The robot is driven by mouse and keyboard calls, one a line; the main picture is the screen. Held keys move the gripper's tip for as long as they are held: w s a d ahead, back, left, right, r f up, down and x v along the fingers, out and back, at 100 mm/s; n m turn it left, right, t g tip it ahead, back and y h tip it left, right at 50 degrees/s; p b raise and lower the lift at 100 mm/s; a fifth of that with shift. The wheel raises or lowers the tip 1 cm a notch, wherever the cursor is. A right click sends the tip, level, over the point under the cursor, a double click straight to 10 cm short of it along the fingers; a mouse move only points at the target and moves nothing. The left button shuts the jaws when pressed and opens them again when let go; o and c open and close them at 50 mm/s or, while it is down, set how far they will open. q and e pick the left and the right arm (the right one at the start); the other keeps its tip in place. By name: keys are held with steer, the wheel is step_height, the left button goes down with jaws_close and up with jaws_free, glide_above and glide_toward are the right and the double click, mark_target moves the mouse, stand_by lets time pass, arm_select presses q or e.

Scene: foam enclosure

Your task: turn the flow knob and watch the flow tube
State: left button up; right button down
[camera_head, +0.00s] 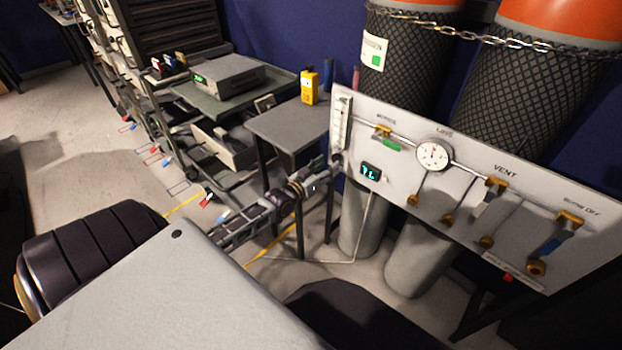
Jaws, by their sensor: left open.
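The flow tube (341,122) is a clear upright tube with a scale, on the left end of the grey gas panel (465,165). The flow knob (337,158) is a small dark knob at the foot of the tube. My left gripper (319,173) reaches in from the lower left and is open. Its fingertips are just left of and slightly below the knob. I cannot tell whether they touch it. The level inside the tube is too small to read. My right gripper is not in view.
The panel carries a lit display (371,171), a round gauge (433,154) and several brass valves. Chained cylinders (415,65) stand behind it. A small table (290,125) with a yellow handheld meter (309,87) stands left of the panel. A cart holds a grey instrument (229,76).

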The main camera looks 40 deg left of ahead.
arm_select(q)
steer(key=s, duration=0.7)
steer(key=shift+s+a, duration=0.3)
steer(key=shift+s, duration=0.05)
steer(key=shift+s, duration=0.1)
stand_by(0.8)
